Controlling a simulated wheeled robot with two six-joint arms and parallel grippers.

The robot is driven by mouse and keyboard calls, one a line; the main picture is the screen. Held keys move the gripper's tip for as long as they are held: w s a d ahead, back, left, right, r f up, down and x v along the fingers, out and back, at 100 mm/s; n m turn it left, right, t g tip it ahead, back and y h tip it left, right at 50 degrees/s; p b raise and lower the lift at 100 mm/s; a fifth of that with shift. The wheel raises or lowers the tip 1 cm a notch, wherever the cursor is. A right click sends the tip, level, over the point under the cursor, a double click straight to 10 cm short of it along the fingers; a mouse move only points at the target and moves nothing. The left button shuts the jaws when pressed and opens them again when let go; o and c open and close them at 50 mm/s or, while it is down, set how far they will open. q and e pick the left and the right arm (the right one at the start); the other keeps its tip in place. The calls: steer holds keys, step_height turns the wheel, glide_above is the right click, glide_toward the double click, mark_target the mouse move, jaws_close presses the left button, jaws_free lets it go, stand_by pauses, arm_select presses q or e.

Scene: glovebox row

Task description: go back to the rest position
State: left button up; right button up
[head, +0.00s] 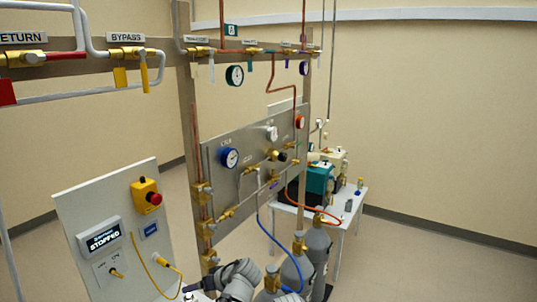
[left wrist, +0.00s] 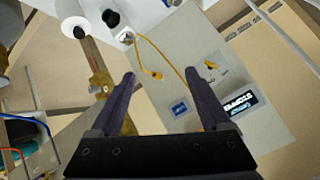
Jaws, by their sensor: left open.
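My left gripper (left wrist: 160,77) is open in the left wrist view, its two dark fingers apart with nothing held between them. Behind the fingers is the grey control panel (left wrist: 262,125), with a display reading STOPPED (left wrist: 240,103) and a yellow cable (left wrist: 172,62). In the head view a grey arm link of mine shows at the bottom centre, beside the gas cylinders. The gripper fingers cannot be made out clearly there. My right gripper is in neither view.
The control panel (head: 80,205) with a red stop button (head: 155,198) stands at left. A metal gauge panel (head: 222,185) on posts is in the middle. Gas cylinders (head: 298,272) with hoses stand close to my arm. A white table (head: 350,205) is behind; floor at right is clear.

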arm_select(q)
steer(key=s+d+f+m+g+h+b, duration=0.2)
steer(key=s+d+f+m+h, duration=0.2)
steer(key=s, duration=0.5)
steer(key=s+d+f+m+g+h+b, duration=0.2)
steer(key=s+d+f+m, duration=0.3)
steer(key=s+d+f, duration=0.4)
steer(key=shift+s+d+m+g+h, duration=0.3)
steer(key=shift+d+g+h, duration=0.1)
steer(key=shift+d+h, duration=0.6)
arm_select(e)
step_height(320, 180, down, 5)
